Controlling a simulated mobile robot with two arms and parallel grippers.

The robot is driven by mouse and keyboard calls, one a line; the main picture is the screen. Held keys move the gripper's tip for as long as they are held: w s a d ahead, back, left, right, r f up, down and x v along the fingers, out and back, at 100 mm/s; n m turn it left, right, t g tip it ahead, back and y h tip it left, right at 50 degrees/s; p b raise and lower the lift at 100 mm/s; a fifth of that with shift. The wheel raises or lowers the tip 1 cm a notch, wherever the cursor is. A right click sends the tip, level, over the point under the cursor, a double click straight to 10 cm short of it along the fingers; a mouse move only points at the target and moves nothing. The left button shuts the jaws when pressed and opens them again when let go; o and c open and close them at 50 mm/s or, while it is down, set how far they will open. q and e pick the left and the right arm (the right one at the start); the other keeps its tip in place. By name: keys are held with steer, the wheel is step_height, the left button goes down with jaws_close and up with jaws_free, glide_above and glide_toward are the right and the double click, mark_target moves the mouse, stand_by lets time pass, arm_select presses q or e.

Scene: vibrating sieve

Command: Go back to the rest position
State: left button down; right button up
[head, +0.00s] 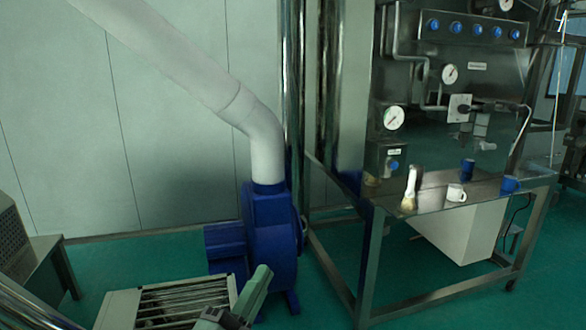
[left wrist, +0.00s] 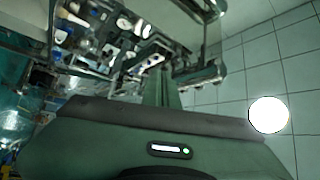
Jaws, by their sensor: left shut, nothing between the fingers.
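My left gripper (head: 259,284) is at the bottom middle of the head view, in front of the blue blower and just right of the slatted white frame. Only its green-grey end and part of the wrist show there. In the left wrist view its fingers (left wrist: 165,88) are together beyond the green housing, with nothing between them. My right gripper is not in view.
A blue blower (head: 270,235) with a thick white pipe (head: 262,150) stands behind. A slatted white frame (head: 120,308) is at the bottom. A steel table (head: 440,212) with mugs and a white-handled brush stands right, below a gauge panel (head: 470,80). Green floor is clear between.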

arm_select(q)
steer(key=s+a+f+n+g+y, duration=0.3)
steer(key=a+f+n+g+y, duration=0.25)
steer(key=f, duration=0.45)
steer(key=s+a+f+n+g+y, duration=0.2)
steer(key=s+a+f+n+y, duration=0.2)
steer(key=a+f+n, duration=0.55)
steer(key=s+f+n+g, duration=0.1)
steer(key=s+f+g, duration=0.45)
steer(key=s, duration=0.35)
steer(key=s+f+g, duration=0.4)
steer(key=s+f, duration=0.3)
steer(key=s, duration=0.3)
step_height(320, 180, down, 27)
steer(key=s+g+b, duration=0.1)
steer(key=b, duration=0.2)
steer(key=s+a+f+g+b, duration=0.1)
steer(key=s+a+f+b, duration=0.1)
steer(key=s+f, duration=1.5)
step_height(320, 180, down, 3)
steer(key=shift+s+a+f, duration=0.15)
steer(key=shift+s+a, duration=0.1)
steer(key=shift+a, duration=0.15)
